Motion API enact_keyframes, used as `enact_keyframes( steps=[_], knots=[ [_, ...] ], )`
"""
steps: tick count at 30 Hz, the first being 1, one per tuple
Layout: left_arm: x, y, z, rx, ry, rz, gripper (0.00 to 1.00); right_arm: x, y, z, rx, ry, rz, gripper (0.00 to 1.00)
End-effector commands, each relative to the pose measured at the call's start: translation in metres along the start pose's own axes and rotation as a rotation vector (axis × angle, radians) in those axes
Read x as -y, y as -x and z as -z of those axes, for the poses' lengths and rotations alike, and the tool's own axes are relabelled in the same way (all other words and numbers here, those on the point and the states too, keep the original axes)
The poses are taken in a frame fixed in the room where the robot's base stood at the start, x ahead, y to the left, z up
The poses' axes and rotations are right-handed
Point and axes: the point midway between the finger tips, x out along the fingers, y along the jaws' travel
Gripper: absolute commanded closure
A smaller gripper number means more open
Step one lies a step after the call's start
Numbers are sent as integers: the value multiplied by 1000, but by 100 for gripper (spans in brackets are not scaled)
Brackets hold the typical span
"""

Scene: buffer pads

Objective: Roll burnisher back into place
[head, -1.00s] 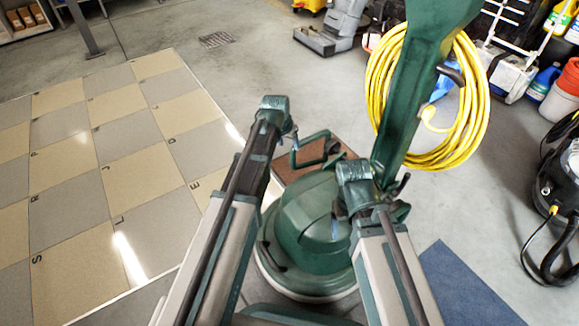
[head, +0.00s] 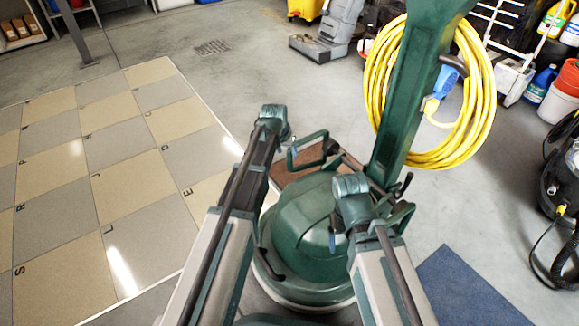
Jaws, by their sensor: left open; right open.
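The green burnisher (head: 300,215) stands in front of me, with a round domed base and a tall green column (head: 408,110). A coiled yellow cord (head: 470,150) hangs on the column. A green loop grip (head: 308,150) shows at the left of its bar, and another grip (head: 403,187) at the right. My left gripper (head: 290,147) is open beside the left loop. My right gripper (head: 337,232) is open, in front of the domed base and below the right grip. I cannot tell whether either touches the machine. My arms hide part of the base.
A beige and grey lettered tile floor panel (head: 125,185) lies at left. A blue mat (head: 465,290) lies at lower right. A brown flat panel (head: 300,165) shows behind the base. A black vacuum (head: 562,190) and bottles stand at right. Open concrete floor lies behind.

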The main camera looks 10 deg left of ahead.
Motion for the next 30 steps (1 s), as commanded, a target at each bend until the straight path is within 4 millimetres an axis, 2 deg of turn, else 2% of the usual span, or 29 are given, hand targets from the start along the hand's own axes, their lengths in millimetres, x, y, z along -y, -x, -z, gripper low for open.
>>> enact_keyframes(
  steps=[1, 12, 24, 26, 30],
  knots=[
    [0, -16, -2, 0, 0, 0, 40, 2, -16, 1, 0, -2, 0, 21],
    [0, -66, -1, 0, 0, 0, 40, 6, -61, 4, -3, -5, 0, 21],
    [0, -71, 0, 0, 0, 0, 40, 6, -65, 4, -3, -4, 0, 21],
    [0, -71, 0, 0, 0, 0, 50, 6, -65, 4, -3, -4, 0, 21],
    [0, -71, 0, 0, 0, 0, 75, 6, -65, 4, -3, -4, 0, 21]
  ],
)
